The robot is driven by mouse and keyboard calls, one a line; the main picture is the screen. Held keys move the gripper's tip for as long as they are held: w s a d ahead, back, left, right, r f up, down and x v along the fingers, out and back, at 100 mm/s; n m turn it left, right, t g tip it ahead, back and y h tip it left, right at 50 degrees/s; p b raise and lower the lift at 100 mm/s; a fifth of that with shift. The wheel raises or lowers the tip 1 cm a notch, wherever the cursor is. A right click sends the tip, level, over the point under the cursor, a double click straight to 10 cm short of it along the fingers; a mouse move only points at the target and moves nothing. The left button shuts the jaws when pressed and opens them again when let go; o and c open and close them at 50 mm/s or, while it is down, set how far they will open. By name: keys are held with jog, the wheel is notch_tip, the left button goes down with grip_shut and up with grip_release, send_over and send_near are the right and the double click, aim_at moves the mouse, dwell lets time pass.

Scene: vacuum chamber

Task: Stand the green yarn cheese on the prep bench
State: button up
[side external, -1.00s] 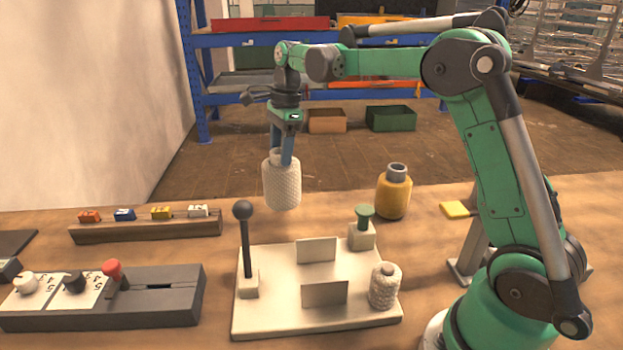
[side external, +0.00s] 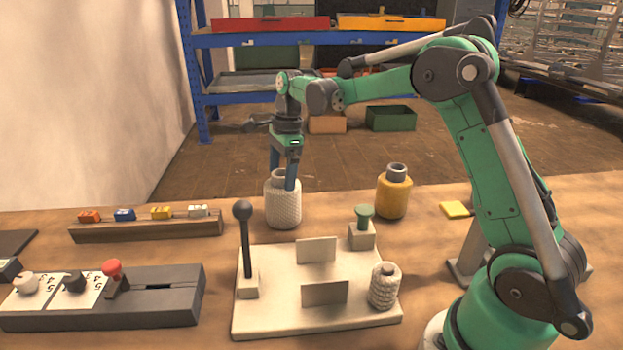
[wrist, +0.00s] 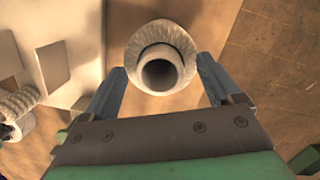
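A cream-white yarn cheese (side external: 283,208) with a textured surface and a hollow neck is upright at the back of the bench, behind the pale board. My gripper (side external: 283,185) points down over it, with one finger on each side of its upper part. In the wrist view the cheese (wrist: 134,64) sits between the fingertips (wrist: 161,68), which appear to touch its sides. Its base is at or just above the bench; I cannot tell which. A yellow yarn cheese (side external: 394,198) stands to the right. I see no green yarn cheese.
The pale board (side external: 270,322) carries a black-knobbed lever (side external: 244,245), upright plates, a green-topped knob (side external: 364,215) and a small ribbed white spool (side external: 384,287). A wooden rail (side external: 145,230) with coloured blocks and a dark slider box (side external: 160,310) are left. Bench is clear between the two cheeses.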

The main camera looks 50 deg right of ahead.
notch_tip(320, 180, up, 12)
jog(key=d+f, duration=0.1)
jog(key=d, duration=0.1)
jog(key=s+a+r+n+t, duration=0.2)
jog(key=s+a+n, duration=0.2)
jog(key=n, duration=0.2)
jog(key=s+a+f+n+t, duration=0.2)
jog(key=s+a+f+n, duration=0.1)
jog(key=n, duration=0.5)
jog(key=s+a+f+n+t+h, duration=0.1)
jog(key=s+a+f+n+t, duration=0.1)
jog(key=s+f+n, duration=0.4)
jog(key=s+a+n, duration=0.1)
jog(key=s+n, duration=0.1)
jog(key=shift+a+n+t+h, duration=0.3)
jog(key=shift+s+f, duration=0.1)
jog(key=shift+c, duration=0.2)
